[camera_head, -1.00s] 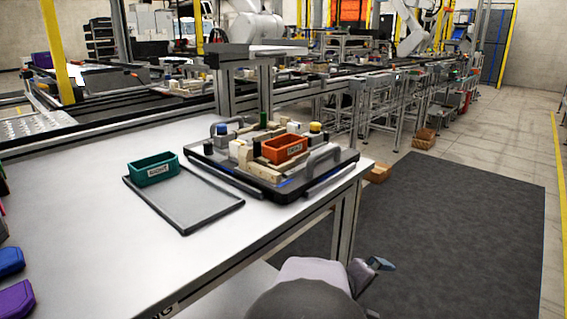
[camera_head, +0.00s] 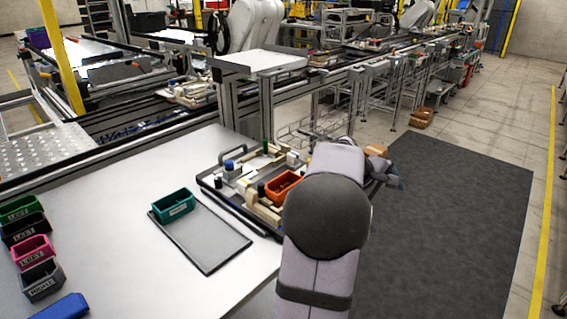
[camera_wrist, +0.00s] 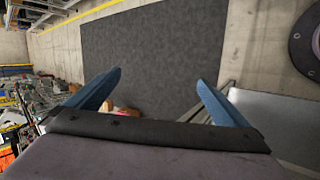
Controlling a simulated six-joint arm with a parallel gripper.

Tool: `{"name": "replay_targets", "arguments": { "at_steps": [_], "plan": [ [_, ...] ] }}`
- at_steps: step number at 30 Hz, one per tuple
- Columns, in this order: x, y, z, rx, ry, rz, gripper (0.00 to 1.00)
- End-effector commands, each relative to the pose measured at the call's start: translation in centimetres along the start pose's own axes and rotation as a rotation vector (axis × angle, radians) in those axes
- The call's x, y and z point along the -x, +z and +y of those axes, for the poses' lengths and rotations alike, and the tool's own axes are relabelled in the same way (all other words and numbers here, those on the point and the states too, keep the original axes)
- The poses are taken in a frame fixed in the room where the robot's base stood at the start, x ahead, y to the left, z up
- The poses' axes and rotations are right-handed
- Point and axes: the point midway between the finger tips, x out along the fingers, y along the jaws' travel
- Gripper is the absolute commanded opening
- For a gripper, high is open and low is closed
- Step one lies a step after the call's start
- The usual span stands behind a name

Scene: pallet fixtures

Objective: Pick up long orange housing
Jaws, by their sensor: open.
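The orange housing (camera_head: 284,186) is an open-topped bin seated in the pallet fixture (camera_head: 211,187) on the table's right part. My arm hides the right side of the fixture in the head view. My gripper shows in the wrist view (camera_wrist: 155,95) with its two blue fingers spread wide and nothing between them. It points over the dark floor mat beyond the table edge. In the head view its end (camera_head: 390,178) is small, to the right of the housing and apart from it.
A teal bin (camera_head: 175,205) stands on a grey tray (camera_head: 207,262) left of the fixture. Several coloured bins, among them a pink one (camera_head: 33,251), line the table's left edge. Wooden blocks and pegs crowd around the housing. A conveyor line runs behind the table.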

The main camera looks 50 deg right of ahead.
Motion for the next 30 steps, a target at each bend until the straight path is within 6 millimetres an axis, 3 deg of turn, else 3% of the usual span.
{"name": "replay_targets", "arguments": {
  "at_steps": [1,9,12,21,30],
  "plan": [
    [2.3,-0.3,2.4,0.018,-0.025,0.017,1.00],
    [8.6,-4.2,8.7,0.169,-0.146,0.183,1.00],
    [11.1,-6.5,9.1,0.213,-0.196,0.246,1.00],
    [19.1,-12.4,1.5,0.189,-0.460,0.249,1.00],
    [24.6,-14.3,-4.2,0.167,-0.624,0.188,1.00]
  ]
}}
